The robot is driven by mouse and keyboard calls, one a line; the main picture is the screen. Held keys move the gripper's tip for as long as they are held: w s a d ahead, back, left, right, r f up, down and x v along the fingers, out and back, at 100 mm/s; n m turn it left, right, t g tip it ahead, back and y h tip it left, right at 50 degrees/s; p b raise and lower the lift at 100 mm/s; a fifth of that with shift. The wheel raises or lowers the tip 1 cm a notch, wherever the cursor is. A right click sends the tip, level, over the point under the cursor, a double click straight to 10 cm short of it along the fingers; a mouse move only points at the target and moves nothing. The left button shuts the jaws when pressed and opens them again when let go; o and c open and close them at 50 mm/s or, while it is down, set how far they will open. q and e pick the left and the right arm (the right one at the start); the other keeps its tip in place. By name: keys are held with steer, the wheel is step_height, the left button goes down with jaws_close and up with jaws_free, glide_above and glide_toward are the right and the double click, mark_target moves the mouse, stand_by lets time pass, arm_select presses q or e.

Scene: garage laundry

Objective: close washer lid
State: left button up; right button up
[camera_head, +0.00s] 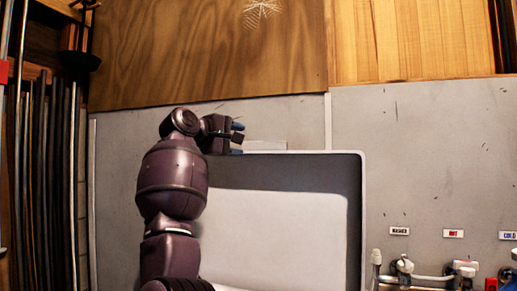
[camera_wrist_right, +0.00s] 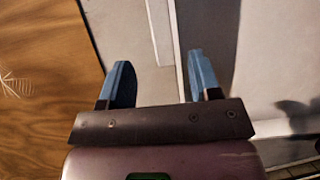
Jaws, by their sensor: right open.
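The washer lid (camera_head: 280,230) stands raised against the back wall, a pale panel with a grey rim, in the middle of the head view. My right gripper (camera_head: 238,138) is open and empty near the lid's top edge, left of its middle. In the right wrist view the blue fingertips of my right gripper (camera_wrist_right: 162,78) lie on either side of the edge of the lid (camera_wrist_right: 260,75) in the picture. I cannot tell whether they touch it. My arm covers the lid's left side. The washer's body is not clearly visible. My left gripper is not in view.
Pipes and taps (camera_head: 405,267) are on the wall right of the lid, below small labels (camera_head: 453,233). Long-handled tools (camera_head: 45,170) stand at the far left. A wooden panel (camera_head: 210,50) is above the grey wall.

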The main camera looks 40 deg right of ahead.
mark_target(263, 146)
steer(key=d, duration=0.6)
steer(key=d+f, duration=0.1)
steer(key=d, duration=0.2)
steer(key=shift+w+d, duration=0.25)
steer(key=shift+w, duration=0.15)
